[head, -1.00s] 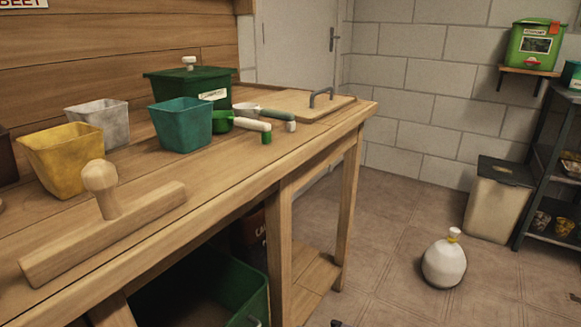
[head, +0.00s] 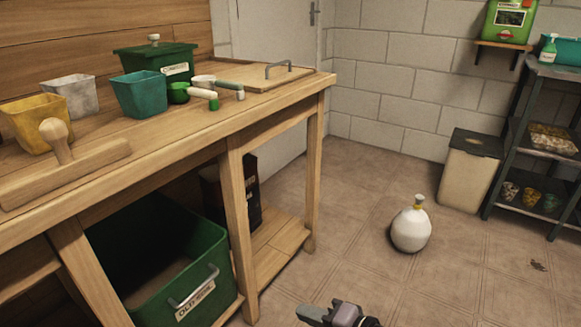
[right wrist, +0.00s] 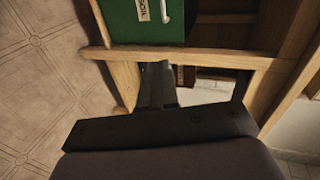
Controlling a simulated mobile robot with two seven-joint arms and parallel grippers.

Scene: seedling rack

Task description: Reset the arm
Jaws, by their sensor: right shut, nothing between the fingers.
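My right gripper (head: 328,314) shows at the bottom edge of the head view, low in front of the bench and above the tiled floor. It is shut and empty. In the right wrist view its dark fingers (right wrist: 157,88) are together, in front of the bench's lower wooden frame. Nothing is held between them. My left gripper is in neither view.
The wooden bench (head: 200,140) carries pots, scoops and a wooden tamper (head: 65,165). A green bin (head: 150,290) sits beneath it; it also shows in the right wrist view (right wrist: 120,25). A white tied sack (head: 411,230) stands on open floor, left of a lidded bin (head: 468,175).

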